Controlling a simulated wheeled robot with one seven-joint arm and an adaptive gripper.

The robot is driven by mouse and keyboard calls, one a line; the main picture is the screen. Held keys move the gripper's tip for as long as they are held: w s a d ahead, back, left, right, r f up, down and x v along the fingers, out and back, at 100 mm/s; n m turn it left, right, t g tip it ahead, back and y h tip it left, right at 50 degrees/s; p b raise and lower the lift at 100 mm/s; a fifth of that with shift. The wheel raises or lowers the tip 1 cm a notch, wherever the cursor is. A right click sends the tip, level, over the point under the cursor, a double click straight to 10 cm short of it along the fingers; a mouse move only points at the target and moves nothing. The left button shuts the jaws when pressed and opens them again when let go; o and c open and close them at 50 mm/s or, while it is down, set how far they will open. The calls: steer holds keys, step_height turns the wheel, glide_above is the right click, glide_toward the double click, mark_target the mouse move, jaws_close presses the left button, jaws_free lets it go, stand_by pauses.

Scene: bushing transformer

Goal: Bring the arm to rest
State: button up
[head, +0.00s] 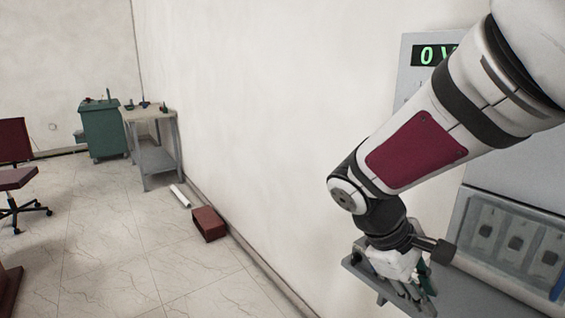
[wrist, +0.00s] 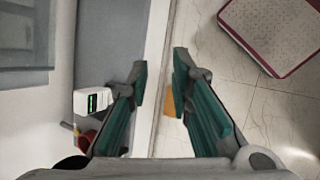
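My arm reaches in from the upper right of the head view and bends down at its wrist. My gripper (head: 418,292) hangs over a grey shelf at the wall, partly hidden by its own wrist parts. In the wrist view the two green-padded fingers of my gripper (wrist: 160,78) stand apart with a clear gap. The gripper is open and nothing is held between the fingers. The shelf's edge and the floor show beyond the gap.
The grey shelf (head: 366,276) lies under my gripper. A small white device with a green display (wrist: 93,101) is beside the left finger. A display panel (head: 412,78) is on the wall behind my arm.

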steer(key=s+a+r+m+t+y, duration=0.2)
steer(key=s+r+m+y, duration=0.1)
steer(key=s, duration=0.4)
steer(key=s+a+r+m+t+y+p, duration=0.1)
steer(key=s+r+m+t+y, duration=0.1)
steer(key=s+r+m, duration=0.3)
steer(key=shift+s+a+t+y, duration=0.35)
steer(key=shift+s+y, duration=0.45)
steer(key=shift+s, duration=0.25)
